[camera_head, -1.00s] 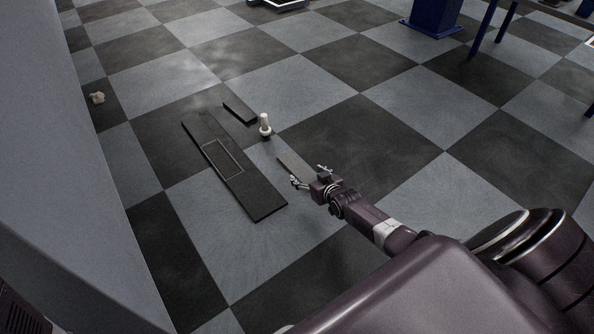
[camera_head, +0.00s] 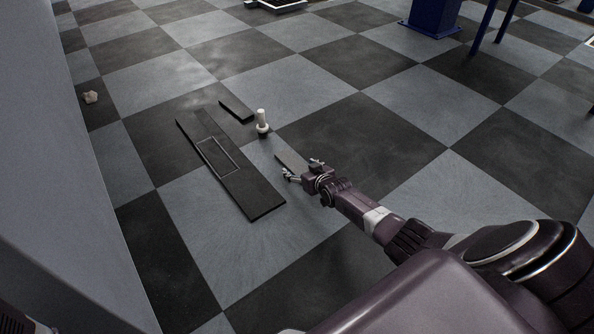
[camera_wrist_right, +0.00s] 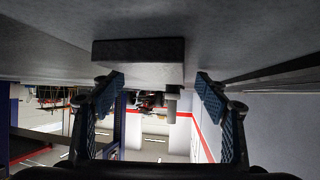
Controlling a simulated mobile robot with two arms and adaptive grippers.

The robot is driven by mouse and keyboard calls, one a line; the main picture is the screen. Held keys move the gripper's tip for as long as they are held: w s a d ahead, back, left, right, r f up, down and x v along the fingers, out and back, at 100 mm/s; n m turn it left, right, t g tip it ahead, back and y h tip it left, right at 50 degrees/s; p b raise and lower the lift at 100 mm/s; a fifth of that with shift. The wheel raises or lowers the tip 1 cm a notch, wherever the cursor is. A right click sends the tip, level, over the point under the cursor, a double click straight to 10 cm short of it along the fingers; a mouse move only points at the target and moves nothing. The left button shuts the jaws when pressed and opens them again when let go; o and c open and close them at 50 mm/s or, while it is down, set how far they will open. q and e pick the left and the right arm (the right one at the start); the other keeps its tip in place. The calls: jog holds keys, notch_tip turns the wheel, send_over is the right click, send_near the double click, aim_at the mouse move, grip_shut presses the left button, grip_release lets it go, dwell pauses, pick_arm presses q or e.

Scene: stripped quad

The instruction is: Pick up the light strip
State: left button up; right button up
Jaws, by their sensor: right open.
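The light strip (camera_head: 291,161) is a thin grey bar lying on the checkered floor, right of a long dark board (camera_head: 258,194). My right gripper (camera_head: 289,175) is low at its near end, with the fingers pointing towards the upper left. In the right wrist view, the picture looks upside down; the open fingers (camera_wrist_right: 160,88) stand on either side of a block-like end, which appears to be the strip (camera_wrist_right: 139,73). No contact shows, and the gripper holds nothing. My left gripper is not in view.
A white peg on a round base (camera_head: 262,122) stands just beyond the strip. A short dark bar (camera_head: 237,110) lies behind it. A blue post (camera_head: 433,17) stands at the back. Floor to the right is clear.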

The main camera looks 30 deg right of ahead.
jog(key=shift+c, duration=0.6)
jog(key=c, duration=1.3)
jog(key=shift+c, duration=0.2)
jog(key=shift+r, duration=0.15)
